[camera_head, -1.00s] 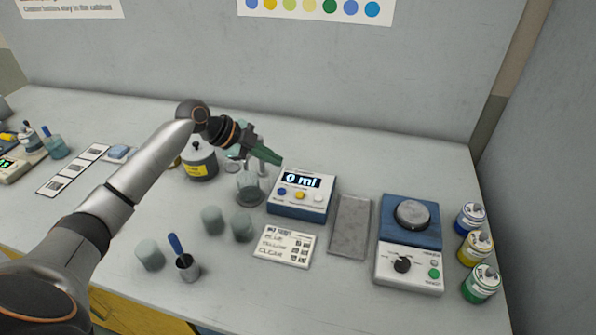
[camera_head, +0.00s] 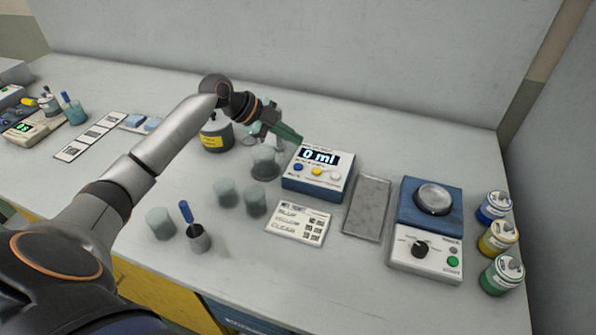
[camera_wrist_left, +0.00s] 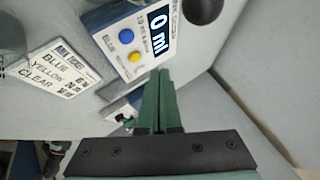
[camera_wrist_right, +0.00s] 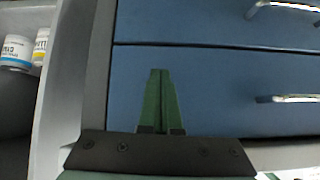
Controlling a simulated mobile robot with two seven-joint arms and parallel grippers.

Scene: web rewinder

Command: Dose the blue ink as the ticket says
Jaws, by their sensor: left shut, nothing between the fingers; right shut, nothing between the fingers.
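The dosing unit (camera_head: 318,172) is a blue and white box whose display reads 0 ml. It has a blue, a yellow and a white button; the blue button (camera_wrist_left: 126,36) and yellow button (camera_wrist_left: 135,56) show in the left wrist view. The mix ticket (camera_head: 298,223) lies in front of it, listing blue, yellow and clear; its amounts are too small to read. A clear beaker (camera_head: 265,165) stands left of the unit. My left gripper (camera_head: 299,138) is shut and empty, above the unit's back left edge. My right gripper (camera_wrist_right: 160,75) is shut and empty, in front of blue drawers.
Cloudy cups (camera_head: 255,201) and a metal cup with a blue-handled tool (camera_head: 198,238) stand front left. A grey tray (camera_head: 368,207), a stirrer with a knob (camera_head: 428,232) and ink jars (camera_head: 497,238) are to the right. A dark yellow-labelled jar (camera_head: 216,134) stands behind.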

